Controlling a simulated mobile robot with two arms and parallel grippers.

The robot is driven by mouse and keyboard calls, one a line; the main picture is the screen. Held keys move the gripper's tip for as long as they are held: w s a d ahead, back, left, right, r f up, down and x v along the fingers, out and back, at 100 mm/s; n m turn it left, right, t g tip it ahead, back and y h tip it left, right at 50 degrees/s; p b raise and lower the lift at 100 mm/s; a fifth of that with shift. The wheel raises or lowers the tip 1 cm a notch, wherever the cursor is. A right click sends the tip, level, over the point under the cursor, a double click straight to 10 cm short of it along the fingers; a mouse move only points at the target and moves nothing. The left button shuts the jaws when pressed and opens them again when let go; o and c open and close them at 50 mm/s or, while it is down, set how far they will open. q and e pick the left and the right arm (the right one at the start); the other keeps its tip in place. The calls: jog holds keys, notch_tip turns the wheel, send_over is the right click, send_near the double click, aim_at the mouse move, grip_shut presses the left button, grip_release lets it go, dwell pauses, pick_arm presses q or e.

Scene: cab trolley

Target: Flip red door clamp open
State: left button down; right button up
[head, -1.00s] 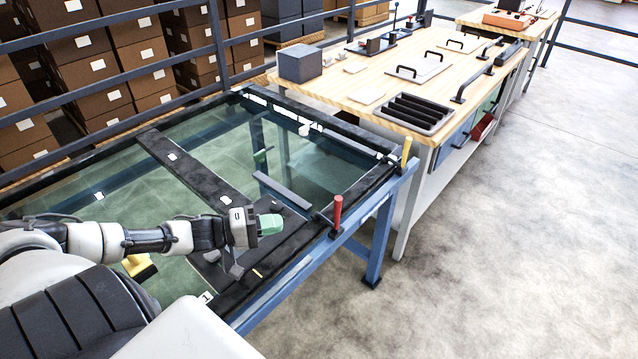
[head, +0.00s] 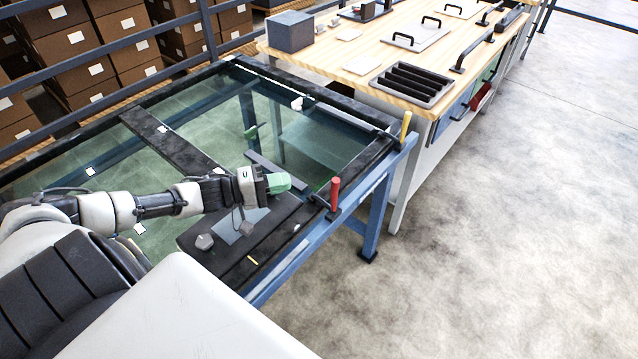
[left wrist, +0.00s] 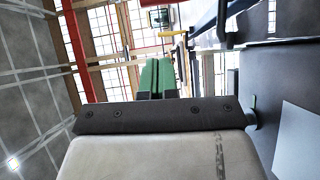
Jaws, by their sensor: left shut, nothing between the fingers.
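The red door clamp (head: 335,192) has its red handle standing upright on the near-right edge of the blue-legged frame. Its dark base sits on the frame's black rim. My left gripper (head: 279,183) has green fingers, pressed together and empty. It points right, toward the red handle, and stays apart from it by a short gap in the head view. The green fingers also show closed in the left wrist view (left wrist: 157,78). I cannot make out the clamp in that view. My right gripper is not in view.
A yellow-handled clamp (head: 405,126) stands at the frame's far-right corner. A glass panel (head: 315,145) fills the frame. A black plate (head: 245,262) with small grey pieces lies below my arm. A wooden workbench (head: 385,70) stands behind. The floor at right is clear.

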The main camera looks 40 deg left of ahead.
pick_arm(q)
jog(key=w+d+p, duration=0.1)
jog(key=w+d, duration=0.4)
jog(key=d, duration=0.2)
jog(key=shift+d+f+p, duration=0.15)
jog(key=shift+f+p, duration=0.1)
jog(key=shift+p, duration=0.15)
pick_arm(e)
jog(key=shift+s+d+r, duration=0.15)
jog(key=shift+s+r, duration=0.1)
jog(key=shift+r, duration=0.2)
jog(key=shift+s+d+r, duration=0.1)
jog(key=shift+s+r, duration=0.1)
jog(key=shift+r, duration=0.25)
pick_arm(q)
jog(key=shift+s, duration=0.1)
